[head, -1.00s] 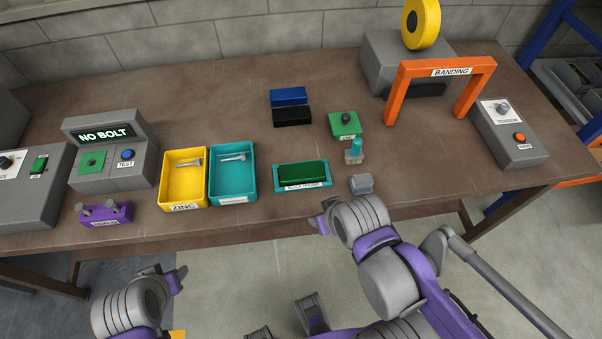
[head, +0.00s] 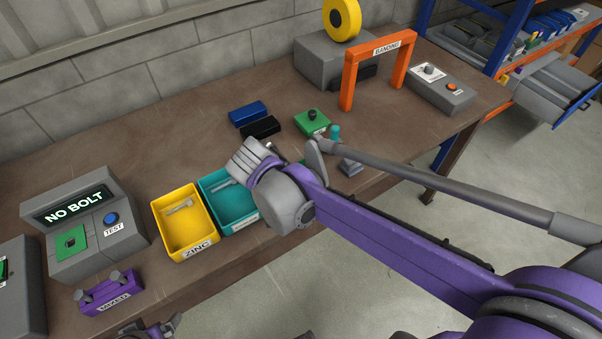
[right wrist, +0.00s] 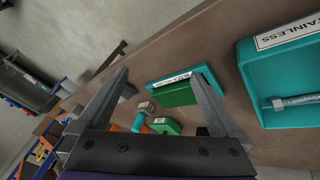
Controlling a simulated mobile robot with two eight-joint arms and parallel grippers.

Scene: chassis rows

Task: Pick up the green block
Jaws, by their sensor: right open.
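The green block (right wrist: 180,95) lies in a shallow teal tray (right wrist: 208,75) with a white label, in the right wrist view. In the head view my right arm hides nearly all of the block and tray. My right gripper (right wrist: 158,76) is open and empty above the table, its two fingers apart, with the block showing between and beyond them. I cannot tell the height gap, but no finger visibly touches the block. My left gripper (head: 158,329) is low at the bottom edge of the head view, partly cut off, and its jaw state is unclear.
A green fixture with a black knob (head: 313,122) and a teal-topped stamp-like piece (head: 334,133) stand nearby. Blue (head: 248,113) and black (head: 261,127) blocks lie behind. A teal bin (head: 229,204) and yellow bin (head: 186,222) stand left. An orange arch (head: 376,62) stands at the back.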

